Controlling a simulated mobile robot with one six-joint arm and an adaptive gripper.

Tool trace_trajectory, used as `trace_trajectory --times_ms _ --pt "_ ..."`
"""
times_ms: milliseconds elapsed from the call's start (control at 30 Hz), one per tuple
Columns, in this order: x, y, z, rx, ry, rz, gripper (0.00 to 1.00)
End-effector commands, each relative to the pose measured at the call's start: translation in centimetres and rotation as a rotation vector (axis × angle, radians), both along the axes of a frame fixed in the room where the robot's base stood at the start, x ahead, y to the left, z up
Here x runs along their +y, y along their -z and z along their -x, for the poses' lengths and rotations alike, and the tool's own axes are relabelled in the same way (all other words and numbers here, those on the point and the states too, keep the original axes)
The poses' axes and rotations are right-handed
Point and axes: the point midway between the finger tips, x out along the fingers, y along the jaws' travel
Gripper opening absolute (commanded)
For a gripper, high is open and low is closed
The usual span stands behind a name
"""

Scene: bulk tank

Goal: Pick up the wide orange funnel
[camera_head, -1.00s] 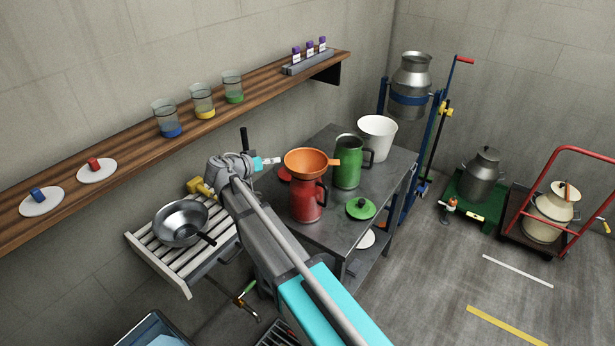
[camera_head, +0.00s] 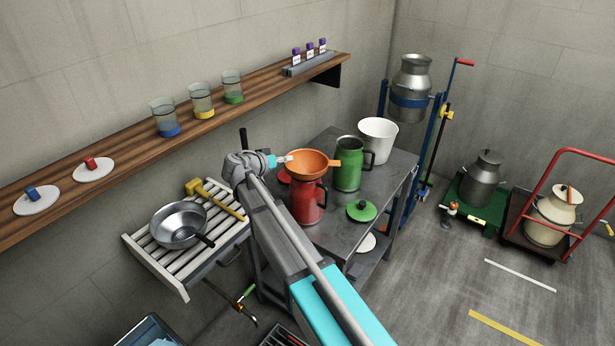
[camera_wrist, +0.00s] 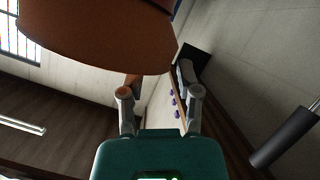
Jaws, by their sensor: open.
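The wide orange funnel (camera_head: 313,161) sits on top of the red jug (camera_head: 305,205) on the metal table, with its tab pointing right. It also shows in the wrist view as a large brownish-orange shape (camera_wrist: 95,35) at the upper left. My gripper (camera_head: 284,161) is at the left side of the funnel, near its rim. In the wrist view my gripper (camera_wrist: 158,82) has its fingers apart, with nothing held between them. I cannot tell whether a fingertip touches the funnel. The funnel's lower part is hidden in the head view.
A green jug (camera_head: 348,165) and a white bucket (camera_head: 378,138) stand right of the funnel on the metal table (camera_head: 343,235). A green lid (camera_head: 362,210) lies in front.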

Motion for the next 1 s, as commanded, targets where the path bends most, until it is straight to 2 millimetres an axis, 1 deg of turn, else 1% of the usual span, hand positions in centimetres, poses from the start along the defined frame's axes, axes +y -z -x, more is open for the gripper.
trace_trajectory --times_ms 33,200,333,933,967,1000 --pt "-0.4 0.5 -0.5 0.000 0.002 -0.001 0.44" --pt "-1.6 1.2 -1.9 0.000 0.000 0.000 0.44" --pt "-2.2 1.4 -2.6 0.000 -0.002 -0.001 0.44" --pt "-2.4 1.4 -2.8 0.000 -0.003 -0.001 0.44" --pt "-2.4 1.4 -2.8 0.000 -0.003 -0.001 0.42" --pt "-2.4 1.4 -2.8 0.000 -0.003 -0.001 0.35"
